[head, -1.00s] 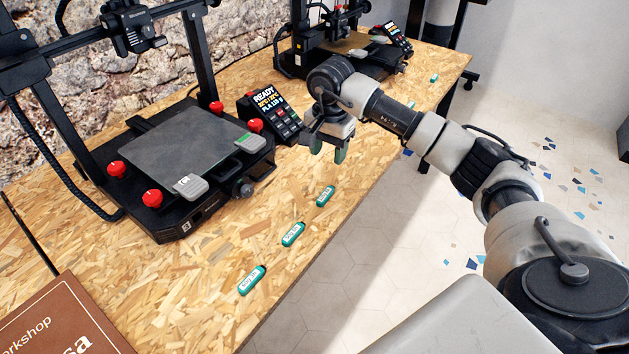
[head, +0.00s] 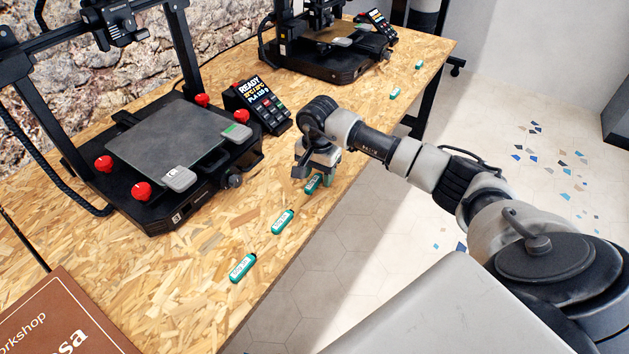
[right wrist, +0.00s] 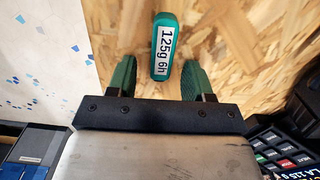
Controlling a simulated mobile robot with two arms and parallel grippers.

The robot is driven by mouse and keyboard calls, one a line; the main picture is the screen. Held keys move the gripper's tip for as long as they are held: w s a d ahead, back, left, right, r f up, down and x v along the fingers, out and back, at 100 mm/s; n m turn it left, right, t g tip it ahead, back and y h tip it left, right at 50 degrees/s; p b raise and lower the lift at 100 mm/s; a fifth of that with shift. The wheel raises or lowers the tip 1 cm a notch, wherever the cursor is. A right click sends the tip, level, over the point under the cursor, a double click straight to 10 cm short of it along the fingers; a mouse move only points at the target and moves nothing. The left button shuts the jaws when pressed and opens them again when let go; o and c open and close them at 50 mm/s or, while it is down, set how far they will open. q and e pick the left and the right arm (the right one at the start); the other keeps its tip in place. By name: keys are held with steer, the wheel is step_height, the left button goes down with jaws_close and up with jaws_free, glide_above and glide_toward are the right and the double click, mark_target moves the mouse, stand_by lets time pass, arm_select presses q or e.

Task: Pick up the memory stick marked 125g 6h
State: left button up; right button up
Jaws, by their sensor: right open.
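The memory stick marked 125g 6h (right wrist: 163,47) is teal with a white label and lies on the table between the two green fingers of my right gripper (right wrist: 158,78) in the right wrist view. The fingers are open, one on each side, with a gap to the stick. In the head view the right gripper (head: 314,172) is low over the farthest of three sticks near the front edge, and that stick (head: 313,184) shows just below it, partly covered. My left gripper is not in view.
Two more teal sticks lie nearer along the edge, a middle one (head: 283,222) and a near one (head: 242,267). A black printer (head: 165,140) with a keypad screen (head: 259,104) stands behind. A second printer (head: 320,50) stands farther off. A brown workshop board (head: 60,320) lies front left.

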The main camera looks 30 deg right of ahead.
jaws_close()
